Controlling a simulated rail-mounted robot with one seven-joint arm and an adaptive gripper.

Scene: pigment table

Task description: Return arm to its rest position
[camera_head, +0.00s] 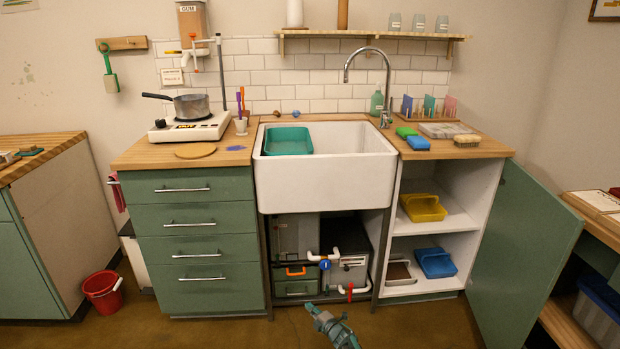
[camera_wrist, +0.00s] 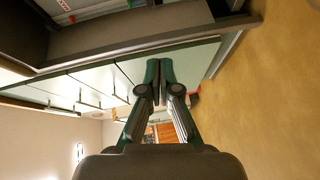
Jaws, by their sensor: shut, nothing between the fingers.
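My gripper (camera_head: 312,309) shows at the bottom centre of the head view, low in front of the open space under the sink, above the brown floor. In the wrist view my gripper (camera_wrist: 160,66) has its two dark green fingers together at the tips, with nothing between them. It appears apart from the cabinet and the pipes.
Behind my gripper are the sink cabinet's pipes with a blue valve (camera_head: 324,264) and a red handle (camera_head: 350,291). An open green cabinet door (camera_head: 525,255) juts out at right. A red bucket (camera_head: 103,291) stands at left. The floor (camera_head: 225,334) in front is clear.

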